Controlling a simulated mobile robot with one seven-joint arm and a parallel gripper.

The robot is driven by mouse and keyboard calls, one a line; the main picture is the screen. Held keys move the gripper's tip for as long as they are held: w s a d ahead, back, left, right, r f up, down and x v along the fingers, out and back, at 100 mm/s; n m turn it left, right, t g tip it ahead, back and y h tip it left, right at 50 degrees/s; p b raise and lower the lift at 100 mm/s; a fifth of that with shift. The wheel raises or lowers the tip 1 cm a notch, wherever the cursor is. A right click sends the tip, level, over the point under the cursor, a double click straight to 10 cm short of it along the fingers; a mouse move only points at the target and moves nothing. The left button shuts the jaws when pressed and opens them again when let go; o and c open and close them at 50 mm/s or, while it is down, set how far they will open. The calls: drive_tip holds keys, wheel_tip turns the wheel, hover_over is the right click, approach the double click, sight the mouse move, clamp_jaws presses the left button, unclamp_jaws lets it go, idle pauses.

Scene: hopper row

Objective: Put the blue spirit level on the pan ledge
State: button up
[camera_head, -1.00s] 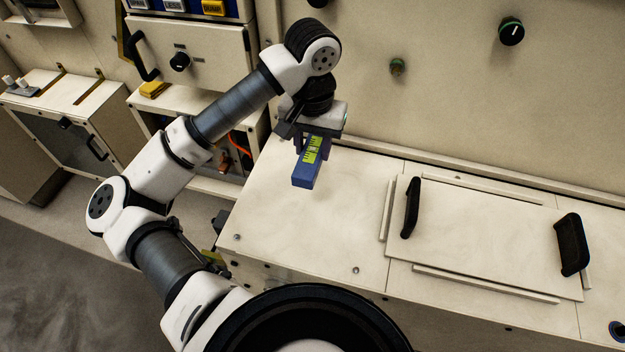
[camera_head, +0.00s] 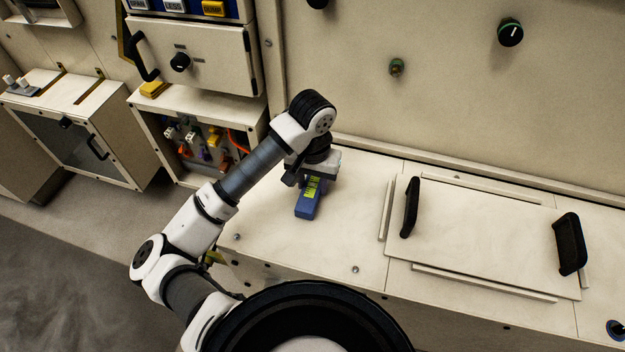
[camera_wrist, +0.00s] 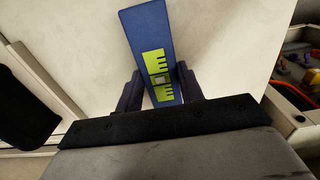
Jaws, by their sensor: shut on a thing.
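The blue spirit level (camera_head: 308,205) has a yellow-green marked face. My gripper (camera_head: 312,188) is shut on it, and the level is at the left part of the pale counter top, which I take to be the pan ledge (camera_head: 270,225). In the wrist view the level (camera_wrist: 148,35) stands between the two dark fingers of my gripper (camera_wrist: 160,88), with its blue end reaching beyond them. The level is low over the ledge; I cannot tell whether it touches. My gripper hides the level's far end in the head view.
A pale panel (camera_head: 480,240) with two black handles lies on the counter to the right, edged by thin strips. An open compartment (camera_head: 205,140) with coloured parts is at the left. A wall with knobs (camera_head: 510,32) rises behind. The ledge around the level is clear.

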sight(313, 185)
drive_tip(key=shift+f+b, duration=0.2)
drive_tip(key=shift+b, duration=0.15)
drive_tip(key=o, duration=1)
drive_tip(key=shift+r, duration=0.1)
wheel_tip(313, 185, up, 12)
drive_tip(key=shift+r, duration=0.15)
